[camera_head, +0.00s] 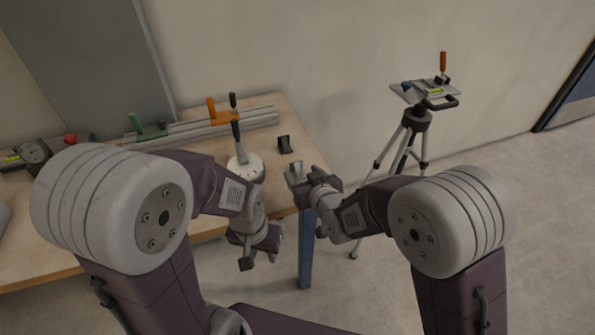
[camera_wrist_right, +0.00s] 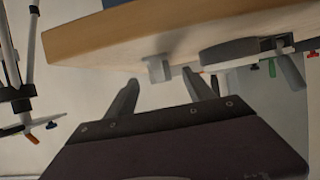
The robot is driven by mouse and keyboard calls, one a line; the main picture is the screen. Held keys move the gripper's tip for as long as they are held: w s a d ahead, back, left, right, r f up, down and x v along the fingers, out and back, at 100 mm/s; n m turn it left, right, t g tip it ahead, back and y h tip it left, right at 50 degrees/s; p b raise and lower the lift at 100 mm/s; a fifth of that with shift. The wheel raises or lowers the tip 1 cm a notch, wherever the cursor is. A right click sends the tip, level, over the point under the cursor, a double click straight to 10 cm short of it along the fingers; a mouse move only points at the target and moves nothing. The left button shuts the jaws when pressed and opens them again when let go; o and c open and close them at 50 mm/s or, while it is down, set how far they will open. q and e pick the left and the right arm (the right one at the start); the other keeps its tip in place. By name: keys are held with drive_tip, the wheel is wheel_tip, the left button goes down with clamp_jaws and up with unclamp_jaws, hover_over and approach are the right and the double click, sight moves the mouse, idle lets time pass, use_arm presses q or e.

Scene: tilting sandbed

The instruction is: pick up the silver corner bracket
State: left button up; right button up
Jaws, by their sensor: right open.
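The silver corner bracket (camera_head: 294,172) stands on the table near its right edge, partly hidden by my right gripper (camera_head: 306,183). In the right wrist view, which appears upside down, the bracket (camera_wrist_right: 158,69) shows at the table edge, in line with the gap between the fingertips of my right gripper (camera_wrist_right: 161,80). That gripper is open and empty; whether its fingertips touch the bracket I cannot tell. My left gripper (camera_head: 259,260) hangs low in front of the table's front edge, with its fingers apart and nothing visible between them.
A white round base (camera_head: 250,168) with a dark handle stands left of the bracket. A black bracket (camera_head: 284,144) stands behind it. Behind are an aluminium rail (camera_head: 190,130), an orange clamp (camera_head: 222,117) and a green clamp (camera_head: 150,131). A tripod (camera_head: 414,120) stands right of the table.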

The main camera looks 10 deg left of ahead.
sight(298, 168)
drive_tip(key=x, duration=0.5)
drive_tip(key=shift+w+f, duration=0.1)
drive_tip(key=shift+d, duration=0.1)
drive_tip(key=shift+c, duration=1.2)
clamp_jaws()
wheel_tip(298, 168, up, 4)
drive_tip(key=shift+r+p, duration=0.25)
drive_tip(key=shift+p, duration=0.15)
drive_tip(key=s+d+r+p, duration=0.2)
drive_tip(key=d+r, duration=0.4)
drive_tip(key=d, duration=0.5)
drive_tip(key=shift+s+r, duration=0.35)
drive_tip(key=shift+s, duration=0.25)
drive_tip(key=shift+d+r, duration=0.1)
